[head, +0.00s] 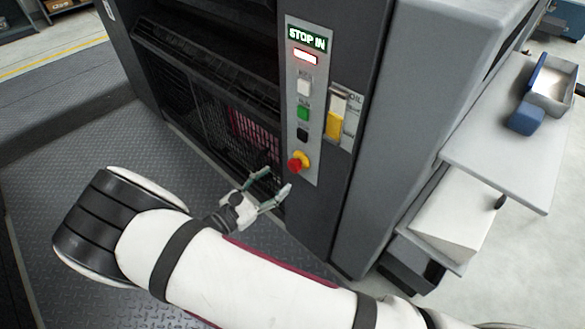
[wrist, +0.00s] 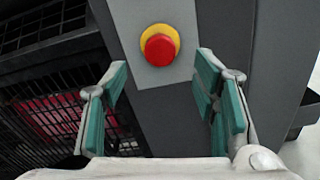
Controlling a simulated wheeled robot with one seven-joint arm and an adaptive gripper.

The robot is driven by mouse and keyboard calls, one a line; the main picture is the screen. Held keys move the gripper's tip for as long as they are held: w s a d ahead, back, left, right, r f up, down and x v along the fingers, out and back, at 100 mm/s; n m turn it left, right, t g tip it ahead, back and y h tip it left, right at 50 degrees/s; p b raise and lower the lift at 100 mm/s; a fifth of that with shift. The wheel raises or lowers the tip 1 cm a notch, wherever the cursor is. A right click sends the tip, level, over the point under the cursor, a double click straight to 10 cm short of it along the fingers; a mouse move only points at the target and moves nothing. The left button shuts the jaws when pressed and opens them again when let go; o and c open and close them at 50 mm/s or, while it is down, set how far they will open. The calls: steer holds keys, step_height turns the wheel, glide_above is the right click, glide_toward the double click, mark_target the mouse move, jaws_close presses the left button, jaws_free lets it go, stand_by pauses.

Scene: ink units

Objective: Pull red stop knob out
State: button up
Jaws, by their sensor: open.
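The red stop knob (head: 295,164) sits on a yellow collar near the bottom of the grey control panel (head: 313,75). In the wrist view the red knob (wrist: 159,48) is ahead at the upper middle, between the lines of the two fingers but beyond their tips. My gripper (head: 277,182) is open and empty, just below and in front of the knob in the head view. Its green-padded fingers also show in the wrist view (wrist: 162,85), apart from the knob. The panel display (head: 307,38) reads "STOP IN".
Above the knob are a black button (head: 302,134), a green button (head: 303,113) and a white button (head: 304,87). A yellow oil gauge (head: 335,124) is right of the panel. A grey shelf (head: 480,150) juts out at right. Metal plate floor lies left.

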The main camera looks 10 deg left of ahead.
mark_target(292, 167)
steer(key=b+x, duration=0.1)
steer(key=x, duration=0.7)
